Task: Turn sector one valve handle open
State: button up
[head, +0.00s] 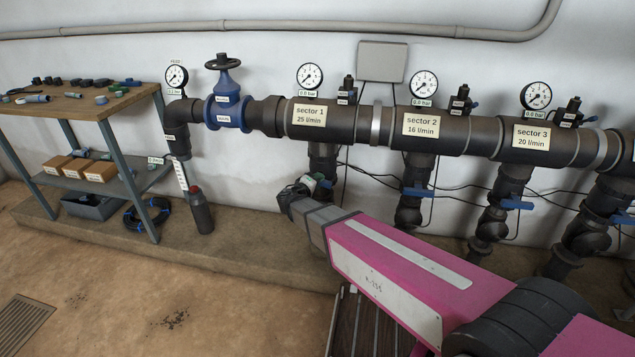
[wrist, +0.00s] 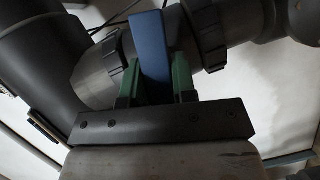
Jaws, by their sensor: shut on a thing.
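The blue sector one valve handle (wrist: 150,42) shows in the wrist view as a flat bar in front of the dark grey valve body (wrist: 97,78). It stands roughly crosswise to the pipe there. My gripper (wrist: 157,76) has its green fingers on either side of the handle and is shut on it. In the head view my gripper (head: 311,184) is at the drop pipe below the sector 1 label (head: 308,115). The handle itself is hidden there behind my gripper and wrist.
Sector 2's blue handle (head: 418,192) and sector 3's blue handle (head: 516,204) are to the right. A blue gate valve (head: 227,108) is at the left of the main pipe. A workbench (head: 85,104) stands far left. Thin cables run behind the drop pipes.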

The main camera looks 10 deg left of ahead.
jog(key=m+g+y, duration=0.1)
jog(key=m, duration=0.2)
jog(key=m+y, duration=0.1)
jog(key=m, duration=0.1)
jog(key=shift+m+g+y, duration=0.3)
jog(key=shift+m+y, duration=0.1)
jog(key=shift+s+m+y, duration=0.1)
jog(key=shift+m+y, duration=0.6)
jog(key=shift+m, duration=0.5)
jog(key=shift+m+g+y, duration=0.3)
jog(key=shift+m+y, duration=0.7)
jog(key=shift+m, duration=0.3)
jog(key=o, duration=0.9)
